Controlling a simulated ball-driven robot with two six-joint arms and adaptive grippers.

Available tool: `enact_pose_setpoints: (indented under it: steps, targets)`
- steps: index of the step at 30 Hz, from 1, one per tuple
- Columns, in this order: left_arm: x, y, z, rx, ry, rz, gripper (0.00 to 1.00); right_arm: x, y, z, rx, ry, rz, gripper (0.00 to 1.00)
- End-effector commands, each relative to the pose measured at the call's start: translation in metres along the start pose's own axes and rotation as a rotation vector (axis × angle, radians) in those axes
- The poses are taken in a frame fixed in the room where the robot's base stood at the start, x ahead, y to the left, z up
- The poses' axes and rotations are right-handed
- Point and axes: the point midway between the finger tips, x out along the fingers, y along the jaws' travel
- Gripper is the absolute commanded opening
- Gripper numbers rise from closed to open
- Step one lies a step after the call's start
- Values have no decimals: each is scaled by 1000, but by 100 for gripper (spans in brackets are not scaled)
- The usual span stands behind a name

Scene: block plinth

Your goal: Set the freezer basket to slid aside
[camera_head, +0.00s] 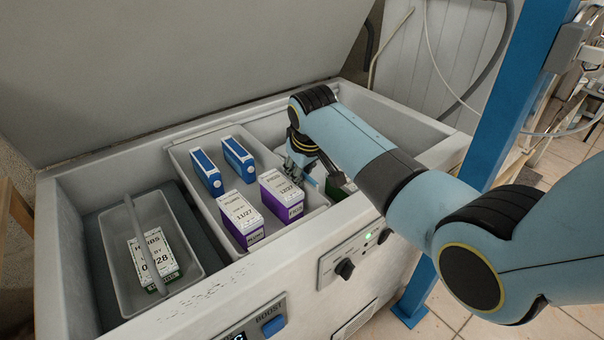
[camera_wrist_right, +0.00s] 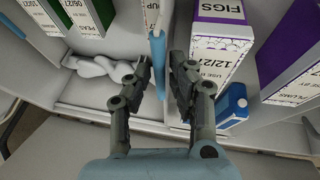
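The freezer basket (camera_head: 268,160) is a pale grey tray in the middle of the open chest freezer. It holds two blue boxes (camera_head: 238,158) and two purple-and-white boxes (camera_head: 241,218). My right gripper (camera_head: 304,170) is down at the basket's right side. In the right wrist view, its two fingers (camera_wrist_right: 162,62) are apart, one on each side of a light blue strip (camera_wrist_right: 158,45) at the basket's edge. A gap shows beside the strip, and I cannot tell whether a finger touches it. My left gripper is not in view.
A smaller grey basket (camera_head: 118,262) with a bar handle and a white-and-green box (camera_head: 153,258) stands at the left. Green boxes (camera_wrist_right: 85,15) and a white lumpy thing (camera_wrist_right: 95,67) lie right of the middle basket. The raised lid (camera_head: 160,65) stands behind.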

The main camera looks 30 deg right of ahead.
Motion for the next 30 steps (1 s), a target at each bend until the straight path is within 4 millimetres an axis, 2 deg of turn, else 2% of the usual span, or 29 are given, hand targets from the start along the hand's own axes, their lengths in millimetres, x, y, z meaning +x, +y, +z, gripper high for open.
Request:
enact_pose_setpoints:
  steps: [9, 14, 30]
  targets:
    - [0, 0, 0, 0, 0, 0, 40, 2, 0, 0, 1, 1, 0, 20]
    - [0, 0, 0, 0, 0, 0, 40, 2, 0, 0, 0, 1, 0, 0]
    - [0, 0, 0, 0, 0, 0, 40, 3, 5, 0, -2, 0, 2, 0]
